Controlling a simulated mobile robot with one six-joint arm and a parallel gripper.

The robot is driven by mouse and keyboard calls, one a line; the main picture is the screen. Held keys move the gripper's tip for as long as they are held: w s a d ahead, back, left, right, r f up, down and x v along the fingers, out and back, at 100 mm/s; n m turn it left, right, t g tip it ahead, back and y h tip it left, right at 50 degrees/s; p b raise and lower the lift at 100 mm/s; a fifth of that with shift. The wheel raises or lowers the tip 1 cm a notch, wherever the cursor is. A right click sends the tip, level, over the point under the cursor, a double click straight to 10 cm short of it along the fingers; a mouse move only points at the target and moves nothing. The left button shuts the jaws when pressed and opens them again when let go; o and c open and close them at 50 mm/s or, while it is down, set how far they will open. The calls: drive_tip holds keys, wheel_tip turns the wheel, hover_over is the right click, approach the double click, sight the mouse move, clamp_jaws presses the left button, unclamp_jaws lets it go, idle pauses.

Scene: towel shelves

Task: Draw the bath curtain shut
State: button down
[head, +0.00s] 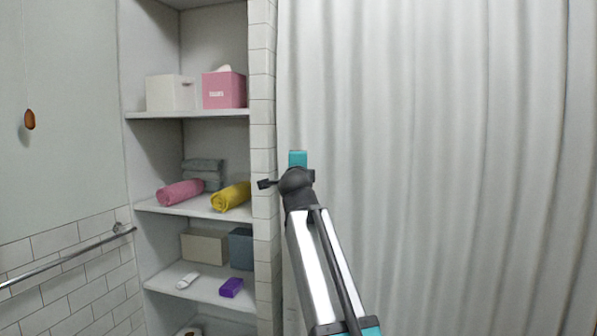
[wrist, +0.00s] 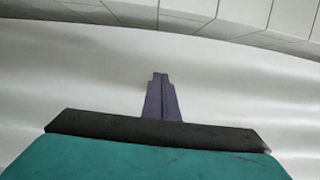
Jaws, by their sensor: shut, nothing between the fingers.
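The bath curtain (head: 430,120) is white, with vertical folds. It fills the right side of the head view from top to bottom, and its left edge meets the tiled wall end. In the wrist view the pale curtain (wrist: 70,75) spreads behind the fingers. My gripper (wrist: 161,78) is shut and empty, its fingertips pointing at the pale surface near the tile edge. I cannot tell whether they touch it. In the head view its teal body is in front of the curtain's left edge, and the fingers are hidden.
A narrow tiled wall end (head: 263,120) stands between the curtain and the shelves. The shelves (head: 185,114) hold boxes, a pink rolled towel (head: 180,193), a yellow rolled towel (head: 231,196) and small items. A metal rail (head: 70,260) runs along the left wall.

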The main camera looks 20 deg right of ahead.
drive_tip(key=shift+w+a+r, duration=0.15)
drive_tip(key=shift+a+r, duration=0.05)
drive_tip(key=shift+a, duration=0.25)
drive_tip(key=shift+d, duration=0.1)
drive_tip(key=s+d+b, duration=0.1)
drive_tip(key=s, duration=1.1)
drive_tip(key=shift+f, duration=0.2)
